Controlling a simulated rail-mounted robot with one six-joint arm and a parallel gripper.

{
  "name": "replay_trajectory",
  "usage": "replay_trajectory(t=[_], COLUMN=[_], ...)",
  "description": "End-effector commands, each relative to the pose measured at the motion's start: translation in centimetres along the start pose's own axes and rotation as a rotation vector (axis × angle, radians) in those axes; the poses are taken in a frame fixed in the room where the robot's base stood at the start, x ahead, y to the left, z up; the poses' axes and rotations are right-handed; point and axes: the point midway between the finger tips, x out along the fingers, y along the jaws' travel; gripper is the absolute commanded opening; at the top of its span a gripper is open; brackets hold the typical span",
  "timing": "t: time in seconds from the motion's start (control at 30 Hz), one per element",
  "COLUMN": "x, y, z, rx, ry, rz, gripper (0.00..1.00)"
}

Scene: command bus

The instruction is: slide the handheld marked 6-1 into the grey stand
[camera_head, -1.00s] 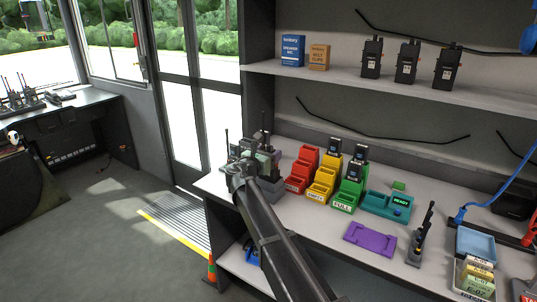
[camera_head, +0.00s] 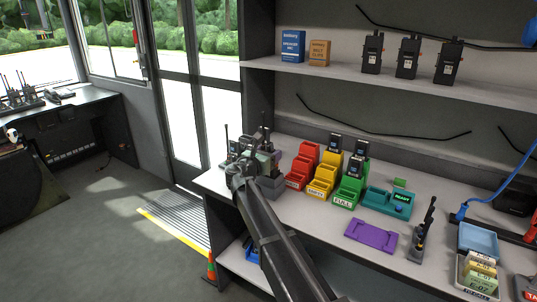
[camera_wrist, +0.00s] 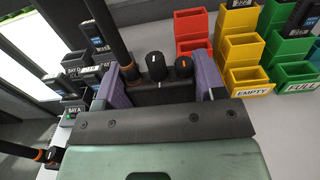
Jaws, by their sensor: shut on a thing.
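My gripper (camera_wrist: 163,84) is shut on a black handheld (camera_wrist: 158,94), with a purple finger pad on each side. The handheld's two knobs and thick antenna show at its top. Its marking is not readable here. In the head view my gripper (camera_head: 262,158) is over the left end of the counter, close to a grey stand (camera_head: 270,188). My arm hides part of that stand. I cannot tell whether the held handheld touches the stand.
Red (camera_head: 303,165), yellow (camera_head: 323,180) and green (camera_head: 348,191) stepped bins stand just right of my gripper. A teal tray (camera_head: 378,203) marked READY and a purple plate (camera_head: 370,235) lie farther right. The shelf (camera_head: 340,80) hangs above the counter.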

Motion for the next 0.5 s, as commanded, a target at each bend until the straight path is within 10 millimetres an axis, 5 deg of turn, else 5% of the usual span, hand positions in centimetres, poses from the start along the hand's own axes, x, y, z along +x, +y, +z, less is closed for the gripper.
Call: replay_trajectory(t=[0.03, 0.07, 0.2, 0.5], x=[0.0, 0.0, 0.0, -0.14], y=[0.0, 0.0, 0.0, -0.01], z=[-0.11, -0.04, -0.02, -0.05], rx=[0.0, 0.0, 0.0, 0.0], ry=[-0.001, -0.001, 0.0, 0.0], rz=[0.0, 0.0, 0.0, 0.0], gripper=[0.18, 0.68, 0.9, 0.93])
